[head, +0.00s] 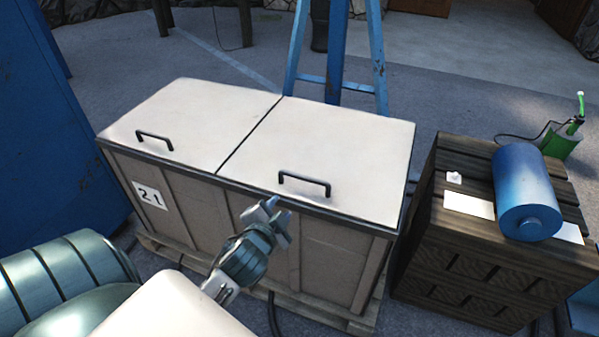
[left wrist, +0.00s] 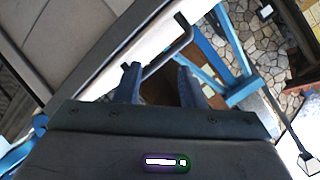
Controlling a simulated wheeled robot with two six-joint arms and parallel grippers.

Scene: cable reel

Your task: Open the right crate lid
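The wooden crate (head: 220,205) stands on a pallet with both pale lids closed. The right crate lid (head: 350,140) lies flat and has a dark bar handle (head: 304,183) near its front edge. My left gripper (head: 277,212) is in front of the crate, just left of and below this handle. In the left wrist view my left gripper (left wrist: 158,72) is open, its two dark fingers apart. The handle (left wrist: 172,52) shows just beyond the fingertips, and I see nothing held. Whether a finger touches the handle I cannot tell. My right gripper is not in view.
The left lid (head: 195,115) with its handle (head: 154,140) adjoins the right one. A blue stepladder (head: 338,50) stands close behind the crate. A dark wooden box (head: 480,260) bearing a blue cylinder (head: 525,190) is at right. A blue cabinet (head: 55,130) is at left.

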